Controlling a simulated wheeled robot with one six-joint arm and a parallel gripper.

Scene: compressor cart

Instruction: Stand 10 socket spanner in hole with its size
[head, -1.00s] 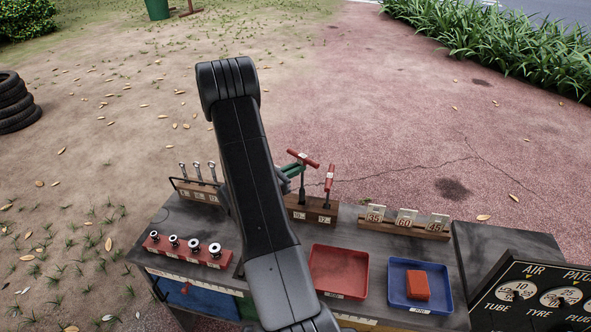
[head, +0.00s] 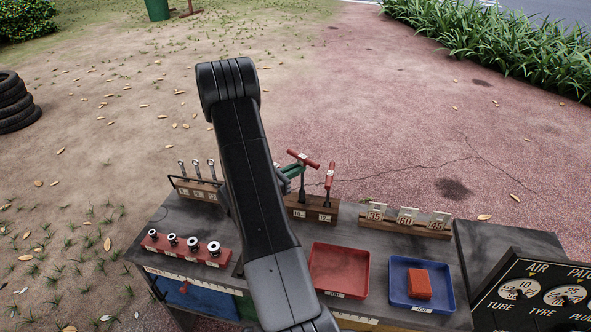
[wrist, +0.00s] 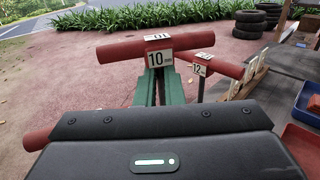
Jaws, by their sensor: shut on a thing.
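The 10 spanner (head: 303,158) has a red T-handle and a dark stem, and it stands about upright over the wooden block (head: 311,216) at the label 10. How deep its tip sits is too small to tell. Its "10" tag (wrist: 158,58) faces me in the wrist view. My gripper (head: 291,171) has green jaws, shut on this spanner just below the handle; the jaws also show in the wrist view (wrist: 157,88). The 12 spanner (head: 329,180) stands in the same block at the right, close beside the 10 spanner.
At the left are a rack of several spanners (head: 197,188) and a red rail of sockets (head: 187,248). At the right stand number plates (head: 406,217), a red tray (head: 339,294) and a blue tray (head: 448,290) with an orange-red block. My arm hides the table's middle.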

